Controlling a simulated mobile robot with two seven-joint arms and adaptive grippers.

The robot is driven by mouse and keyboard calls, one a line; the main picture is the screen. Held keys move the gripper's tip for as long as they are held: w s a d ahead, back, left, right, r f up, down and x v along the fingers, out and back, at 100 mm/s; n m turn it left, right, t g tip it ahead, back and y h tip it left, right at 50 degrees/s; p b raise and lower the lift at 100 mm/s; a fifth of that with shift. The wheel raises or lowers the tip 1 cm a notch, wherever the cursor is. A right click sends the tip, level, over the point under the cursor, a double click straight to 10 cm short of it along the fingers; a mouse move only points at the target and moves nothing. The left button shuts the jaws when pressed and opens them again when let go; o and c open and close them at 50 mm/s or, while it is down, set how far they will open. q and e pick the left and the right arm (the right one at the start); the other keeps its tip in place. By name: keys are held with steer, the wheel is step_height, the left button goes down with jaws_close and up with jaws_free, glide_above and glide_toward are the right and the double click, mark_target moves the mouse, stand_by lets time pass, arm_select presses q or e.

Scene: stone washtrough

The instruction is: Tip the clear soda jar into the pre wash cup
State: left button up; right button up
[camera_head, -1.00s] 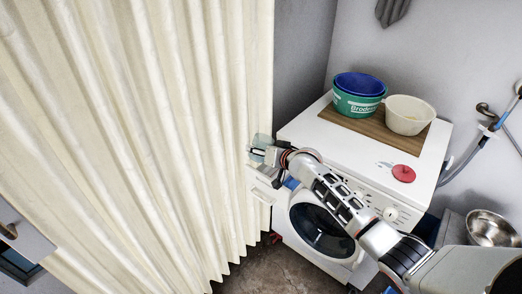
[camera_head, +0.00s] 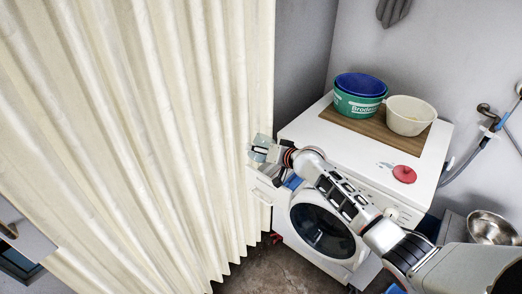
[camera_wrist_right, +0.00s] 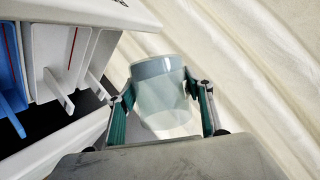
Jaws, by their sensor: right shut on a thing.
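My right gripper (camera_head: 261,151) is shut on the clear soda jar (camera_head: 262,140), in front of the curtain and by the front left corner of the washing machine. In the right wrist view, the see-through jar (camera_wrist_right: 160,95) sits between the two fingers of the gripper (camera_wrist_right: 162,105). What is in it I cannot tell. An open drawer (camera_wrist_right: 105,50) lies to its left in that view, apart from the jar. It has white compartments, one with a red line, and a blue part (camera_wrist_right: 10,75). I cannot tell which part is the pre wash cup. My left gripper is out of view.
A cream curtain (camera_head: 140,130) hangs close behind the jar. On the white washing machine (camera_head: 325,155) are a wooden board (camera_head: 345,122), blue and green tubs (camera_head: 358,104), a cream bowl (camera_head: 408,116) and a red lid (camera_head: 404,174). A metal bowl (camera_head: 492,228) stands right.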

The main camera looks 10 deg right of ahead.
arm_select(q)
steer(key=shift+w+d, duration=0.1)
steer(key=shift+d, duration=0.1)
arm_select(e)
steer(key=shift+r+m+y, duration=0.1)
steer(key=shift+m+y, duration=0.4)
steer(key=shift+m, duration=0.1)
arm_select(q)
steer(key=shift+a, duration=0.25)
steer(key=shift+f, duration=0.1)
arm_select(e)
steer(key=shift+m+g+y+b, duration=0.3)
steer(key=shift+m+b, duration=0.2)
steer(key=shift+b, duration=0.05)
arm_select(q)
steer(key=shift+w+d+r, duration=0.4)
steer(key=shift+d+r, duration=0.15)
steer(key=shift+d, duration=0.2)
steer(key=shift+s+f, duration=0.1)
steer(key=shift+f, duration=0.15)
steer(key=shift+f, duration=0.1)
